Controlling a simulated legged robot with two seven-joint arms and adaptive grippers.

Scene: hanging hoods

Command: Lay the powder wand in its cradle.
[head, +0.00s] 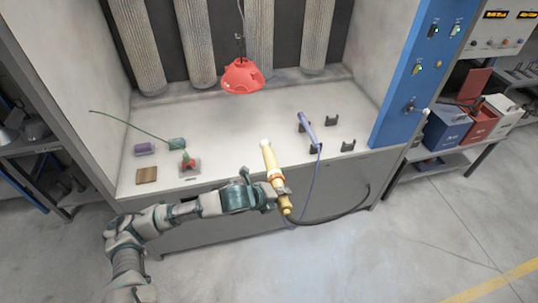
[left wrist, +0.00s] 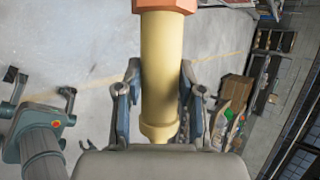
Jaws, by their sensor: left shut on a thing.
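The yellow powder wand (head: 270,160) has a pale tip, an orange band and a dark hose. My left gripper (head: 278,190) is shut on its lower part and holds it tilted in front of the bench edge. In the left wrist view the yellow handle (left wrist: 162,70) runs between both fingers. Dark brackets stand empty on the bench, a far one (head: 330,98) and a near one (head: 347,146). A blue wand (head: 307,128) lies over the brackets to their left. My right gripper (left wrist: 42,95) shows in the left wrist view, fingers apart and empty.
A red hood (head: 241,77) hangs over the bench (head: 225,125). A blue panel (head: 412,70) borders the right. The blue hose hangs near the yellow wand.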

